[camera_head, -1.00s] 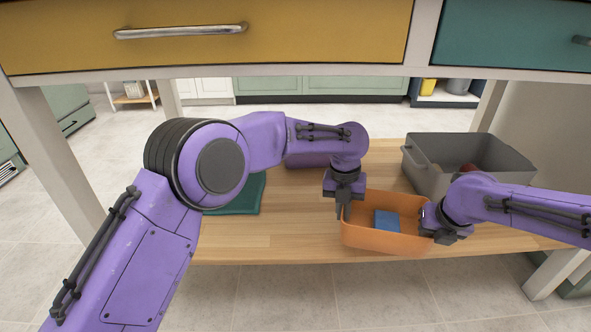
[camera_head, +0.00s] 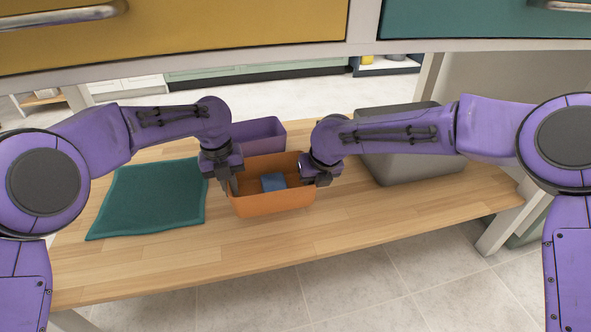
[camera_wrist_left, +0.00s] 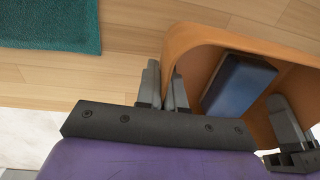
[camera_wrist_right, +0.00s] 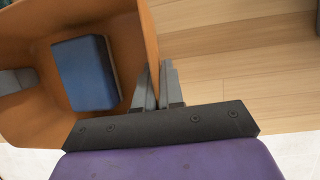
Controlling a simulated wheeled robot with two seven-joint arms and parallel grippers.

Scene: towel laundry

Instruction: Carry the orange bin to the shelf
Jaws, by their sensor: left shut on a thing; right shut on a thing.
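The orange bin (camera_head: 275,204) is on or just above the wooden lower shelf (camera_head: 330,235), below the drawers; I cannot tell whether it touches the wood. A blue block-like thing (camera_head: 273,182) lies inside it. My left gripper (camera_head: 229,188) is shut on the bin's left wall; in the left wrist view the bin (camera_wrist_left: 190,45) shows with one finger on each side of its wall. My right gripper (camera_head: 318,180) is shut on the bin's right wall; the right wrist view shows the bin (camera_wrist_right: 148,35) and the blue thing (camera_wrist_right: 86,73) too.
A purple bin (camera_head: 262,135) stands right behind the orange one. A teal towel (camera_head: 150,197) lies flat on the left. A grey bin (camera_head: 415,165) stands on the right, partly behind my right arm. Bare wood lies along the front edge. Drawers (camera_head: 170,35) hang above.

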